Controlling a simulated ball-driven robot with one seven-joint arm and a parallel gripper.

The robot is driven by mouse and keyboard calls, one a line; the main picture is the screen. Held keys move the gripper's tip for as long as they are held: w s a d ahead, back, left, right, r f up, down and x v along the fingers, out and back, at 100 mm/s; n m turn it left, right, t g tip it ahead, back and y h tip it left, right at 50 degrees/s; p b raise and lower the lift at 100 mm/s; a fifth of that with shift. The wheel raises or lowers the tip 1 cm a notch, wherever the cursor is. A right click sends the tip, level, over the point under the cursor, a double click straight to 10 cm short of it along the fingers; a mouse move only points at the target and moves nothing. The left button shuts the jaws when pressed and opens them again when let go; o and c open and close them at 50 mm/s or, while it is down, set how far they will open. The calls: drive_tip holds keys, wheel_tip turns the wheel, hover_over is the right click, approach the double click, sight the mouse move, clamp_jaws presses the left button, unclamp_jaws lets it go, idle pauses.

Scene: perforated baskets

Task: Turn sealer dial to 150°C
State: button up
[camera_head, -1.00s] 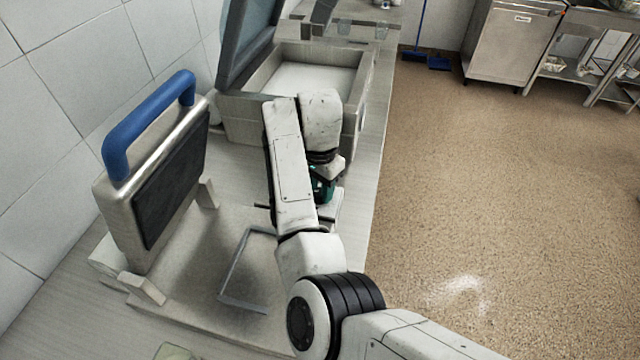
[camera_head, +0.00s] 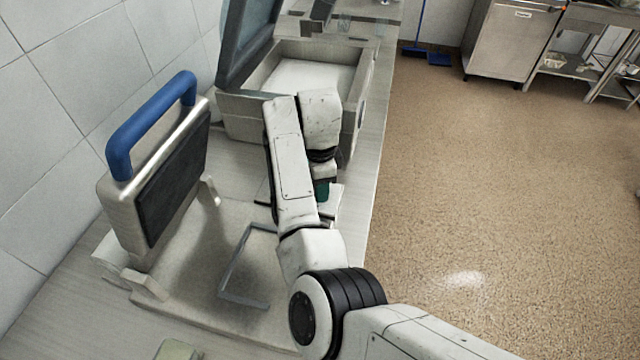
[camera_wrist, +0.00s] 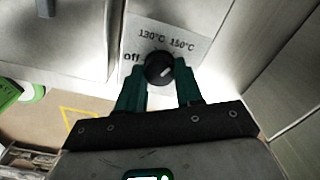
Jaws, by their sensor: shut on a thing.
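In the wrist view, the round black dial (camera_wrist: 157,66) sits on a pale panel printed "off" at its left, "130°C" above it and "150°C" at its upper right. A short light mark shows right of the dial's centre; I cannot tell exactly which label it lines up with. My gripper (camera_wrist: 160,72) has its green fingers on either side of the dial, shut on it. In the head view, the sealer (camera_head: 125,215) has a raised, blue-handled plate over a pale base. My gripper (camera_head: 322,190) is mostly hidden behind my arm, and the dial is hidden.
A tiled wall (camera_head: 60,120) stands close on the left. An open-lidded machine (camera_head: 240,115) stands behind the sealer on the counter. A metal frame (camera_head: 240,298) lies on the sealer's base. Open floor (camera_head: 480,190) extends on the right.

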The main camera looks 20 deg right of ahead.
drive_tip(key=shift+a+r, duration=0.1)
drive_tip(key=shift+a, duration=0.05)
drive_tip(key=o, duration=0.8)
drive_tip(key=shift+c, duration=0.2)
drive_tip(key=shift+o, duration=1.4)
wheel_tip(320, 180, up, 11)
drive_tip(key=b, duration=0.1)
